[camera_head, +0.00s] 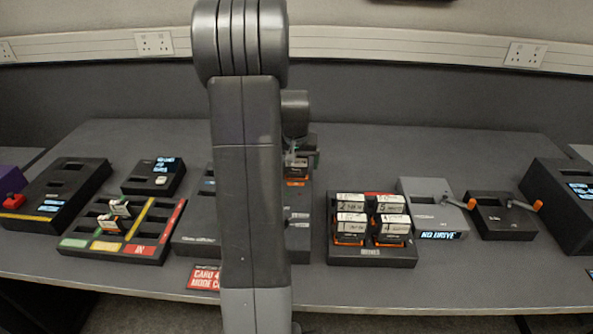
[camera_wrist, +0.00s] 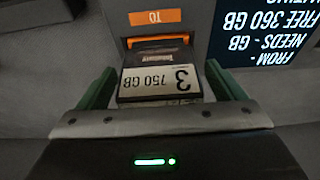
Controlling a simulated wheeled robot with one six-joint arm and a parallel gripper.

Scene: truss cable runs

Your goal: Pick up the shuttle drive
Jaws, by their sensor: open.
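A drive with a white label reading "3" and "750 GB" (camera_wrist: 160,83) sits in an orange-edged slot marked "TO" (camera_wrist: 155,17) in the wrist view, its labelled end sticking out. I cannot tell for certain that it is the shuttle drive. My gripper (camera_wrist: 160,70) is open, with one green finger on each side of the drive and a gap on both sides. In the head view my gripper (camera_head: 300,158) is over the dock behind my arm, which hides most of it and the drive.
A dark rack (camera_head: 372,256) right of my arm holds several white-labelled drives. A grey box reading "NO DRIVE" (camera_head: 432,215) and a dark box with an orange lever (camera_head: 503,218) stand further right. A tray with coloured strips (camera_head: 120,245) lies left. The table's back is clear.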

